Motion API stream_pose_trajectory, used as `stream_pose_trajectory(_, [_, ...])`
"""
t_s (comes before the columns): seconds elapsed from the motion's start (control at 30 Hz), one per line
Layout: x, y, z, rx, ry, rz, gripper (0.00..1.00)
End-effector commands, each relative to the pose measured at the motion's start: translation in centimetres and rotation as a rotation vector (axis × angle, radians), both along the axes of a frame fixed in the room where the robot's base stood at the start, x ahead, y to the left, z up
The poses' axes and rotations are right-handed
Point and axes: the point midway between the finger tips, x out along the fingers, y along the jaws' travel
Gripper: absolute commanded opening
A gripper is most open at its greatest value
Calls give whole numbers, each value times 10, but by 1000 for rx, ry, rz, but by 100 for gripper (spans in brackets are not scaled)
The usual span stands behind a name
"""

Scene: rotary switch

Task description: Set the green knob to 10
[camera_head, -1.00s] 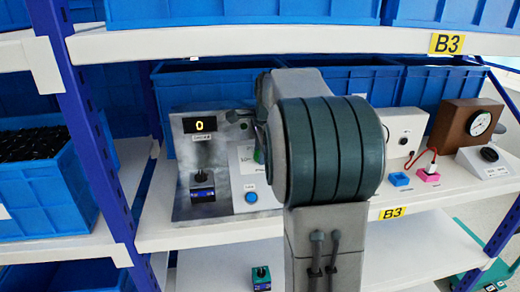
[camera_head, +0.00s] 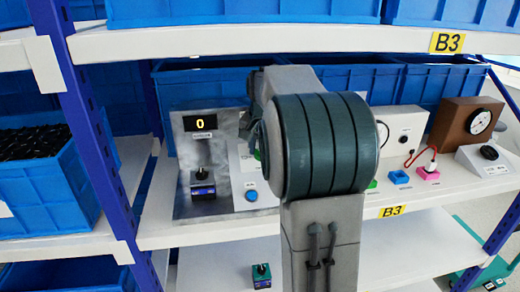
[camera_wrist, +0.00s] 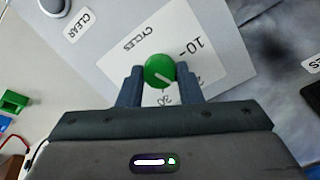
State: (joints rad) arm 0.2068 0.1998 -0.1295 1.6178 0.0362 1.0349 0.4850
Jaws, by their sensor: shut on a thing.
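The green knob (camera_wrist: 160,71) is round with a white pointer line and sits on a white dial label (camera_wrist: 140,45) marked CYCLES. In the wrist view its pointer slants toward the lower right, on the side of the 30 mark, while the 10 mark (camera_wrist: 191,47) is at the upper right. My gripper (camera_wrist: 155,75) has one finger on each side of the knob and is shut on it. In the head view my arm hides most of the knob and my gripper; only a bit of green shows beside the arm.
A grey panel with a display (camera_head: 200,124) reading 0 and a blue button (camera_head: 251,196) stands left of my arm. A white box and a brown gauge box (camera_head: 466,126) stand to the right. Blue bins (camera_head: 205,90) line the back; an upper shelf runs above.

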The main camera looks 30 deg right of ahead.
Motion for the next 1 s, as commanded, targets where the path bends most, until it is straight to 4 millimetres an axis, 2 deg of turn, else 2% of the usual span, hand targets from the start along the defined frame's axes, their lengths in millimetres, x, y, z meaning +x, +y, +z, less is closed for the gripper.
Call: stream_pose_trajectory(1.0, [2, 2, 5, -345, 83, 862, 9])
